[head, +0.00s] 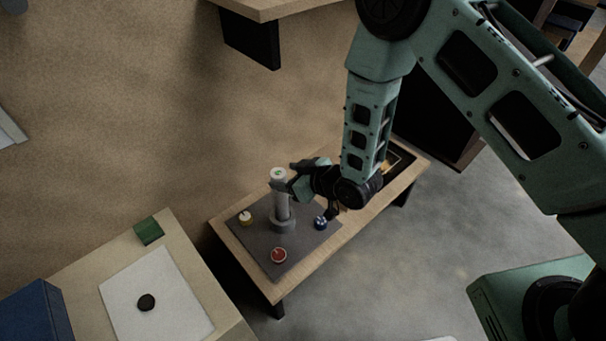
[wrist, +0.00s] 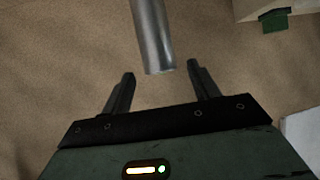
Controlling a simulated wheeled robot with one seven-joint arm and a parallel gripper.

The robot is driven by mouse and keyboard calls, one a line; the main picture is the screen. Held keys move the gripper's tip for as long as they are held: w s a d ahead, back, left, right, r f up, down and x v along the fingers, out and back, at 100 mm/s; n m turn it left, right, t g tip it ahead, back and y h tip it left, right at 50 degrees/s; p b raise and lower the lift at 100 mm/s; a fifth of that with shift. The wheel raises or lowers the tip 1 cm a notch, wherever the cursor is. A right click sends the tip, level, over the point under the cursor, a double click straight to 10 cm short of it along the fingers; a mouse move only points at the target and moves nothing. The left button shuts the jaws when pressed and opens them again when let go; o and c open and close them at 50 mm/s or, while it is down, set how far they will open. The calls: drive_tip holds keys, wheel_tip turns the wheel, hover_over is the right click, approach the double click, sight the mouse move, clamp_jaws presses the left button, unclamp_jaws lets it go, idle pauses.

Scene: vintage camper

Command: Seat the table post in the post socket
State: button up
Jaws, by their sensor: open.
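The table post (head: 281,201) is a grey metal cylinder with a pale top. In the head view it stands about upright, its lower end at a round grey collar, the post socket (head: 283,227), on a dark mat. I cannot tell how deep it sits in the collar. My gripper (head: 289,181) is open beside the upper part of the post, reaching in from the right. In the wrist view the post (wrist: 153,30) comes in from the top, and its near end lies just beyond and between the open fingertips (wrist: 160,72). No grip on it shows.
The dark mat (head: 255,240) lies on a wooden bench and carries a yellow-topped knob (head: 246,217), a red knob (head: 279,255) and a blue knob (head: 320,222) around the collar. A counter with a white sheet (head: 170,310) and a green block (head: 148,231) stands lower left.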

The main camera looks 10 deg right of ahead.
drive_tip(key=s+d+r+g+h, duration=0.4)
drive_tip(key=s+r, duration=0.6)
drive_tip(key=r, duration=0.5)
drive_tip(key=s+d+r+g+h, duration=0.2)
drive_tip(key=s+r, duration=0.3)
drive_tip(key=s, duration=0.4)
drive_tip(key=s+d+r+m+g+h, duration=0.1)
drive_tip(key=s+d+r, duration=0.3)
drive_tip(key=s, duration=0.5)
drive_tip(key=shift+d+r+g+h+p, duration=0.4)
drive_tip(key=shift+d+g+h, duration=0.1)
drive_tip(key=shift+g, duration=0.3)
wheel_tip(320, 180, up, 20)
drive_tip(key=p, duration=2)
drive_tip(key=shift+r, duration=0.25)
